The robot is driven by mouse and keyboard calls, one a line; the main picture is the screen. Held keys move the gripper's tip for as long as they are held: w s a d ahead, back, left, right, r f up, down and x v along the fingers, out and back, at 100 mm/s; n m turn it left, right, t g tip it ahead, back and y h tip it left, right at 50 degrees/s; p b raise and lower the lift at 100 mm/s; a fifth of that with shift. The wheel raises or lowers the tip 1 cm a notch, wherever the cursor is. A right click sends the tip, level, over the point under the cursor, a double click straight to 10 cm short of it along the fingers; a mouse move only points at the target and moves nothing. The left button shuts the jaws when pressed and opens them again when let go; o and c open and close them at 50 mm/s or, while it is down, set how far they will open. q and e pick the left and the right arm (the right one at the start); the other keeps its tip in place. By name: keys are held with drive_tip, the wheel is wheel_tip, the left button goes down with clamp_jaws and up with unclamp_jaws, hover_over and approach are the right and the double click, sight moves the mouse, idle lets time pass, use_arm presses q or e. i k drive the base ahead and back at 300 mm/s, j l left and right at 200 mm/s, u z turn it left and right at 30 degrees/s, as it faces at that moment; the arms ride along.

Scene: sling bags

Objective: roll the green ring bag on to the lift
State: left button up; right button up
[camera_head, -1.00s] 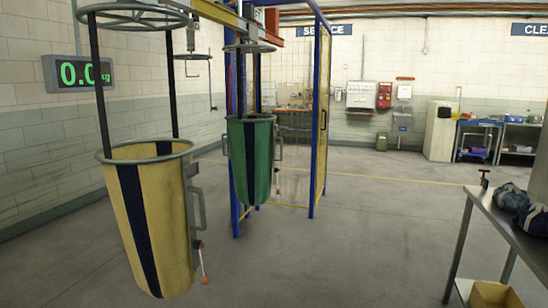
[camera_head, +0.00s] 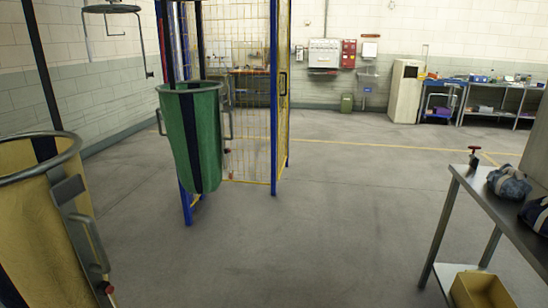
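The green ring bag (camera_head: 192,138) hangs upright by dark straps, left of centre, with a grey rim ring and a handle on each side. It hangs clear of the floor, in front of the blue-framed cage (camera_head: 274,100) with yellow mesh. I cannot tell from this view whether that cage is the lift. A yellow ring bag (camera_head: 42,230) with a dark stripe hangs nearer, cut off by the left edge. Neither of my grippers shows in the head view.
A metal table (camera_head: 479,200) with blue bundles (camera_head: 508,183) stands at the right, a yellow bin (camera_head: 480,290) on its lower shelf. An empty hanger (camera_head: 112,8) hangs upper left. The grey floor (camera_head: 330,215) between is open. Workbenches (camera_head: 500,90) line the back wall.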

sight(192, 111)
drive_tip(key=i, duration=1.05)
drive_tip(key=i+l+u, duration=0.15)
drive_tip(key=i, duration=0.9)
